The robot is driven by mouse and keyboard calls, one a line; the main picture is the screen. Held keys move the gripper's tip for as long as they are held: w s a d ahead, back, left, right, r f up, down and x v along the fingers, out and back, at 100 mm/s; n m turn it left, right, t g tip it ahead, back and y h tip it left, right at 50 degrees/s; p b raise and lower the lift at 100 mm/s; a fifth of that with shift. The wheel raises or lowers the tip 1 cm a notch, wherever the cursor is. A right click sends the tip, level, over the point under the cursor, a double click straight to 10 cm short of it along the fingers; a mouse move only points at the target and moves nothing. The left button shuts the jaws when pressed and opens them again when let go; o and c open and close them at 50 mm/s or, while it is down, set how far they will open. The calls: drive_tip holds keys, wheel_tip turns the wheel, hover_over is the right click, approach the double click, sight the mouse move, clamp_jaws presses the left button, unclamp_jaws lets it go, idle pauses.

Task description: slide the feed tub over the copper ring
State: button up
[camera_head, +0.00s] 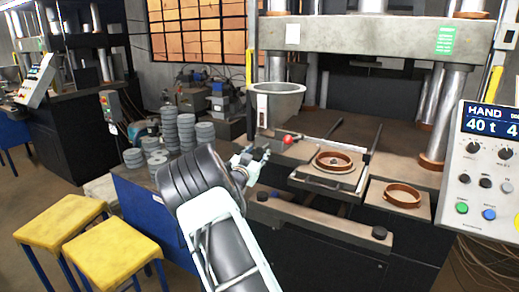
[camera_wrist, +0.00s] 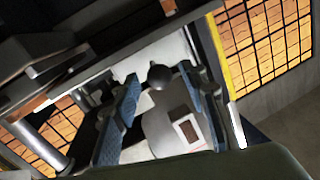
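The feed tub (camera_head: 278,103) is a grey, wide-mouthed bowl with a pale label, at the left of the press bed. A pale rounded body with a label, apparently the tub, shows in the wrist view (camera_wrist: 165,128). One copper ring (camera_head: 333,159) lies on a plate in front of the press, right of the tub. My gripper (camera_head: 255,158) is below and left of the tub in the head view. Its blue-padded fingers are apart in the wrist view (camera_wrist: 158,82). A dark round knob (camera_wrist: 160,76) appears between them; contact cannot be told.
A red knob (camera_head: 288,139) is below the tub. A second copper ring (camera_head: 403,194) lies on a side shelf at right. A control panel (camera_head: 488,170) stands far right. Stacks of grey discs (camera_head: 187,132) stand on the left bench. Two yellow stools (camera_head: 112,255) are lower left.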

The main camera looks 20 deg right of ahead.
drive_tip(key=shift+x, duration=1.05)
drive_tip(key=shift+c, duration=0.3)
clamp_jaws()
